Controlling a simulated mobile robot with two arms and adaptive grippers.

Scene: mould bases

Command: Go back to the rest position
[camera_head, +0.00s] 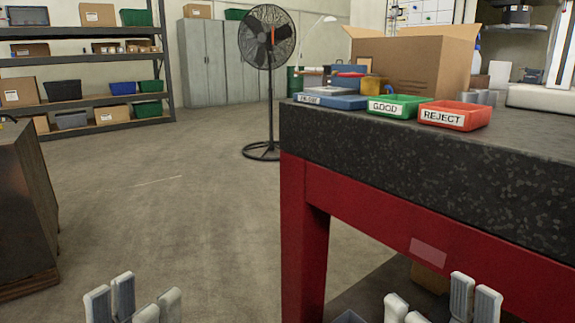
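My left gripper (135,302) shows at the bottom left of the head view, low over the bare floor. Its pale grey fingers stand apart with nothing visible between them. My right gripper (439,302) shows at the bottom right, in front of the red-framed table. Its fingers are spread wider, and no object shows between them. Only the finger ends are in the picture; the rest of both grippers and both arms are cut off by the lower edge.
A dark speckled stone table (430,175) on a red frame (305,235) fills the right. It bears a green GOOD bin (397,106), a red REJECT bin (455,115) and a cardboard box (415,65). A black fan (267,40) stands behind. Floor (180,210) left of the table is clear.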

